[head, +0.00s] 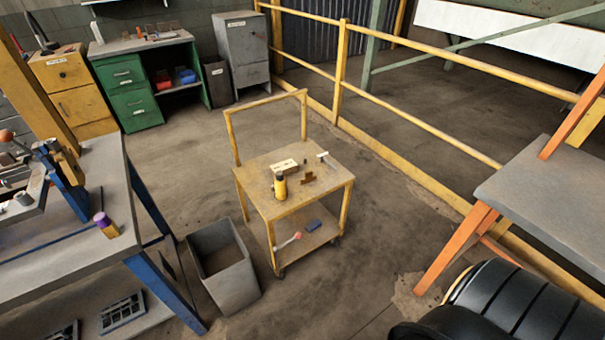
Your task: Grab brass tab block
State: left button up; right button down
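A small brown, brass-coloured block with a raised tab (307,179) lies on the top shelf of a yellow cart (262,191) in the middle of the head view. It appears to be the brass tab block. Beside it on the cart top are a pale labelled box (287,166), a yellow and black cylinder (280,187), a small dark piece (305,162) and a small light-coloured tool (322,156). Neither of my grippers is in view.
A grey bin (223,269) stands left of the cart. A blue-legged workbench (75,245) is at the left, an orange-legged table (550,195) at the right. A black ribbed object (515,305) fills the lower right. A yellow railing (415,124) runs behind. Floor before the cart is clear.

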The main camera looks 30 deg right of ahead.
aim_at(309, 176)
jog(key=i+l+u, duration=0.1)
jog(key=l, duration=0.45)
jog(key=i+l+u, duration=0.15)
jog(key=l, duration=0.4)
jog(key=i+l+u, duration=0.1)
jog(key=l, duration=0.45)
jog(key=i+l+u, duration=0.1)
jog(key=l, duration=0.5)
jog(key=i+l+u, duration=0.15)
jog(key=l, duration=0.45)
